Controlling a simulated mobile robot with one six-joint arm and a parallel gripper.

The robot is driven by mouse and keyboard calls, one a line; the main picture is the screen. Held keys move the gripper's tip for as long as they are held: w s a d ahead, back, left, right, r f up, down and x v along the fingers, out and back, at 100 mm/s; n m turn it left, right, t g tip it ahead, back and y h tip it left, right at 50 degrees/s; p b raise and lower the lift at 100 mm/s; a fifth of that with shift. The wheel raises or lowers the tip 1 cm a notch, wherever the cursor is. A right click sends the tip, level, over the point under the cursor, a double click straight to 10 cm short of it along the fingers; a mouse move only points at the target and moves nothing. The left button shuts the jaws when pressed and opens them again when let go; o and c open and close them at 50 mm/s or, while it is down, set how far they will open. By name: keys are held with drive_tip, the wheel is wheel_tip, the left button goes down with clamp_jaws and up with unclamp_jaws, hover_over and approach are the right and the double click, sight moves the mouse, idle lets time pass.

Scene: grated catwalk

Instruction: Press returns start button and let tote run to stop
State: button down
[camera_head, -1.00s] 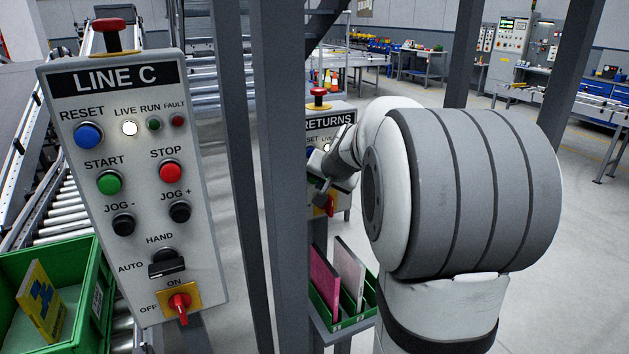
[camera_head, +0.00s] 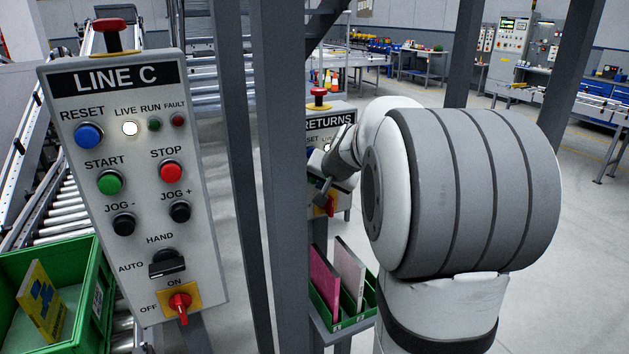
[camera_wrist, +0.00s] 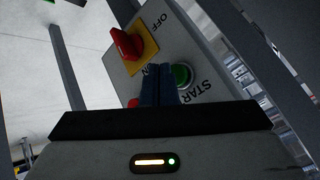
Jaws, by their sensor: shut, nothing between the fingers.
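The returns panel (camera_head: 330,123) stands behind the grey posts, mostly hidden by my arm in the head view. In the wrist view the panel is upside down. Its green start button (camera_wrist: 182,76) lies just right of the blue fingertips of my gripper (camera_wrist: 158,84). My gripper is shut and empty, close to the panel face; I cannot tell whether it touches. Part of a red button (camera_wrist: 133,103) shows left of the fingers. A green tote (camera_head: 325,318) holding pink and white items sits low below the panel.
The LINE C panel (camera_head: 135,195) stands close at left with its own green start button (camera_head: 109,182). Another green tote (camera_head: 95,315) with a yellow item sits by the rollers. Grey posts (camera_head: 285,200) stand between the panels. A red switch (camera_wrist: 125,42) is near my fingers.

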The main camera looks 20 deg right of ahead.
drive_tip(key=shift+w, duration=0.15)
drive_tip(key=shift+w, duration=0.25)
drive_tip(key=shift+w, duration=0.65)
idle(0.7)
drive_tip(key=shift+w+r+p, duration=0.2)
drive_tip(key=shift+p, duration=0.1)
idle(0.4)
drive_tip(key=shift+f, duration=0.15)
drive_tip(key=shift+s+a+b, duration=0.15)
drive_tip(key=shift+s+b, duration=0.6)
drive_tip(key=shift+s, duration=0.35)
drive_tip(key=shift+s+f, duration=0.1)
drive_tip(key=shift+f, duration=0.05)
